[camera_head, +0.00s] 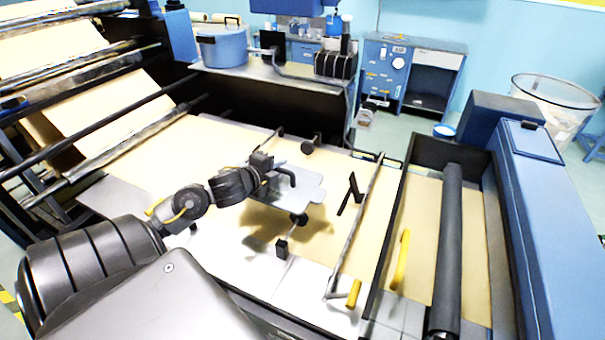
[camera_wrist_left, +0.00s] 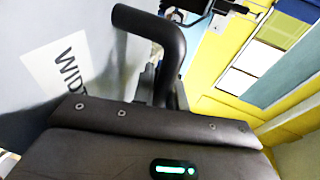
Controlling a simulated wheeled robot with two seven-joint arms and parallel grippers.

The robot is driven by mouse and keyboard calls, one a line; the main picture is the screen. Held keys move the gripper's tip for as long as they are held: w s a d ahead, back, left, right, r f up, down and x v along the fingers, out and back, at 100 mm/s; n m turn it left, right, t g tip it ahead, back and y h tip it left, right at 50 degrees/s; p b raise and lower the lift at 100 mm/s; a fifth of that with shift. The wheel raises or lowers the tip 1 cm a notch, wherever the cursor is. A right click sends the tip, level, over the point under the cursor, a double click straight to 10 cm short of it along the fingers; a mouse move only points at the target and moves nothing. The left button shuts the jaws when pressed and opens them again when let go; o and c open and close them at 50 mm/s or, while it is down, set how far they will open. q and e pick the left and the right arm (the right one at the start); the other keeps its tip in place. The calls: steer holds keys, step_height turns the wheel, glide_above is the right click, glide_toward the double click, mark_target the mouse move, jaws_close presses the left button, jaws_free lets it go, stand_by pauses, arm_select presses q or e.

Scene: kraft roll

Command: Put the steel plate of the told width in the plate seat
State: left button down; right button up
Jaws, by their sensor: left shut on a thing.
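The grey steel plate (camera_head: 307,189) has rounded corners and a black handle (camera_head: 288,177). My left gripper (camera_head: 268,168) is shut on the plate, at its handle side. The plate's shadow falls on the brown paper, so it appears held above the bed. In the left wrist view the plate (camera_wrist_left: 30,35) fills the left side, with a white label (camera_wrist_left: 68,66) whose visible letters read "WIDT"; the rest is hidden. The handle (camera_wrist_left: 150,25) curves above the dark gripper body. The gripper's fingertips are hidden there. I cannot clearly identify the plate seat. My right gripper is not in view.
Black knobs (camera_head: 308,147) and a small black block (camera_head: 282,249) stand around the plate. A long thin bar (camera_head: 357,225) and a yellow handle (camera_head: 401,260) lie right of it. A dark roller (camera_head: 448,240) is further right. Brown paper (camera_head: 180,150) lies open at left.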

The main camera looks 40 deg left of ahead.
mark_target(290, 168)
arm_select(q)
steer(key=x, duration=0.5)
steer(key=shift+w+a+f, duration=0.1)
steer(key=shift+w, duration=0.15)
steer(key=shift+w+a+f+b, duration=0.3)
steer(key=shift+w+f+b, duration=0.45)
steer(key=shift+w+f, duration=0.55)
steer(key=shift+w+a+f+b, duration=0.35)
steer(key=shift+w+f+b, duration=0.4)
steer(key=shift+w+f, duration=0.5)
steer(key=shift+w+a+f+b, duration=0.3)
steer(key=shift+w+f+b, duration=0.6)
steer(key=shift+w, duration=0.55)
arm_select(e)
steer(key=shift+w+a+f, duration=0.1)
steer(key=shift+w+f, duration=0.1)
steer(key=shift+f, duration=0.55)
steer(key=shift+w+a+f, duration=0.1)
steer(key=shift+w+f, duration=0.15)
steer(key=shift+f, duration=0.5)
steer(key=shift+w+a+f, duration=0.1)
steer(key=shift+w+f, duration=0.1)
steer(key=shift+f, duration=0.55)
